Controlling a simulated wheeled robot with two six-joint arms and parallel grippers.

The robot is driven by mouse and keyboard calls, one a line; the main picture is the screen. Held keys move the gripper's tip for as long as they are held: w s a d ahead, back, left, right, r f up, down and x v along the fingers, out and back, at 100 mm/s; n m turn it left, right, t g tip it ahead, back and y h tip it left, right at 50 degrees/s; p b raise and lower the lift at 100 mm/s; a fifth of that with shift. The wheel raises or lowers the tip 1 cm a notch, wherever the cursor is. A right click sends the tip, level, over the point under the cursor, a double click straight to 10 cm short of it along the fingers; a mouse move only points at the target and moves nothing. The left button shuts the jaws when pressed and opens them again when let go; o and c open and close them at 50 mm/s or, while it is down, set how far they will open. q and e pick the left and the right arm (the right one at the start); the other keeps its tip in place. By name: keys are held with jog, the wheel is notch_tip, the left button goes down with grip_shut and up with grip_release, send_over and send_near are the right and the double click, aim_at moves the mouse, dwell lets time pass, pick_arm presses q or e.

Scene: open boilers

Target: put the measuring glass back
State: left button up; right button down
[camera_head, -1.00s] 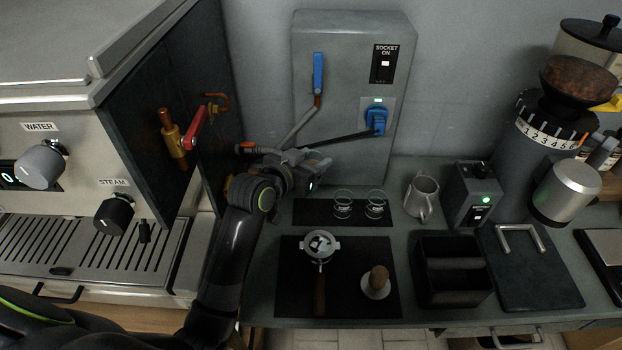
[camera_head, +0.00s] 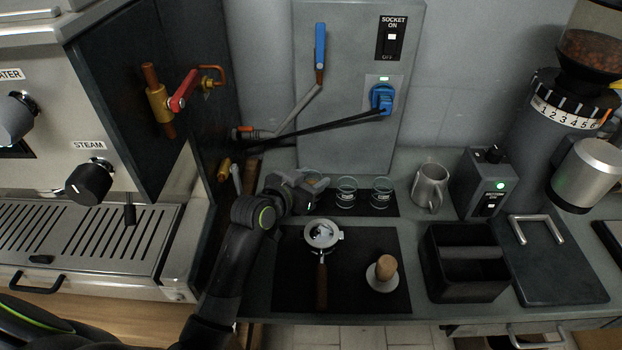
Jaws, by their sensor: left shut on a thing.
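My left gripper (camera_head: 316,185) is low over the left end of the small dark mat (camera_head: 391,211) and is shut on a measuring glass, which is mostly hidden by the fingers. Two clear small glasses, the left one (camera_head: 346,193) and the right one (camera_head: 381,193), stand upright on the mat just right of the gripper. I cannot tell whether the held glass touches the mat. My right gripper is out of view.
A portafilter (camera_head: 322,238) and a tamper (camera_head: 383,270) lie on the larger dark mat (camera_head: 398,300) in front. A steel jug (camera_head: 430,188) stands to the right, beside a black knock box (camera_head: 465,290). The wall socket box (camera_head: 345,150) stands behind.

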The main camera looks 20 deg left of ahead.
pick_arm(q)
jog(key=shift+f, duration=0.35)
jog(key=shift+f+b, duration=0.55)
jog(key=shift+f, duration=0.1)
jog(key=shift+s+f, duration=0.1)
jog(key=shift+f, duration=0.05)
